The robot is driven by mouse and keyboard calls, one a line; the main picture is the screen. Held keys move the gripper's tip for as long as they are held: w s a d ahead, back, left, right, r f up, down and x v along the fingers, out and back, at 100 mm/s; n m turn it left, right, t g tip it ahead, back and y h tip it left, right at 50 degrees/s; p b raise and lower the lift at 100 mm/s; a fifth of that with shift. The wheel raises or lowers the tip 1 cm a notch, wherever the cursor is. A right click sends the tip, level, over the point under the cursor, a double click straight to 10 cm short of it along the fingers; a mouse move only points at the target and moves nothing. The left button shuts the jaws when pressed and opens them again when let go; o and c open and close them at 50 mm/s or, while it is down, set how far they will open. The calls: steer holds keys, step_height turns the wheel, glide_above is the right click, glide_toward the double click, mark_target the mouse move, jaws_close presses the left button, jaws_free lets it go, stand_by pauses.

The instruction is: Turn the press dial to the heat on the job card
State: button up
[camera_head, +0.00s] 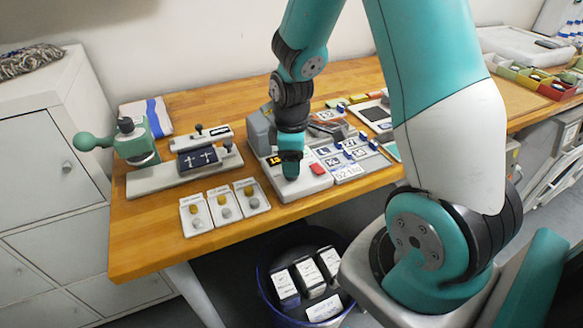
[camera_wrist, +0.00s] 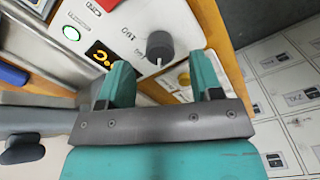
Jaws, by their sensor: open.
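The press (camera_head: 307,187) is a pale unit with a grey block behind, at the front of the wooden bench. Its dial (camera_wrist: 160,46) is a dark grey round knob in the wrist view, with small lettering beside it. A dark display (camera_wrist: 101,53) with a yellow figure sits left of the dial. My gripper (camera_wrist: 164,78) is open, its teal fingers pointing at the panel, with the dial just beyond and between the tips. In the head view my gripper (camera_head: 291,172) is over the press and hides the dial. I cannot tell which card is the job card.
Number cards (camera_head: 345,172) lie right of the press. Three small trays with round pieces (camera_head: 222,205) stand to its left, before a rail stand with a dark plate (camera_head: 199,158). A green-handled machine (camera_head: 135,142) stands further left. A blue bin (camera_head: 266,290) is below the bench edge.

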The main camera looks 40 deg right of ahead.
steer(key=shift+f, duration=1.65)
steer(key=c, duration=0.9)
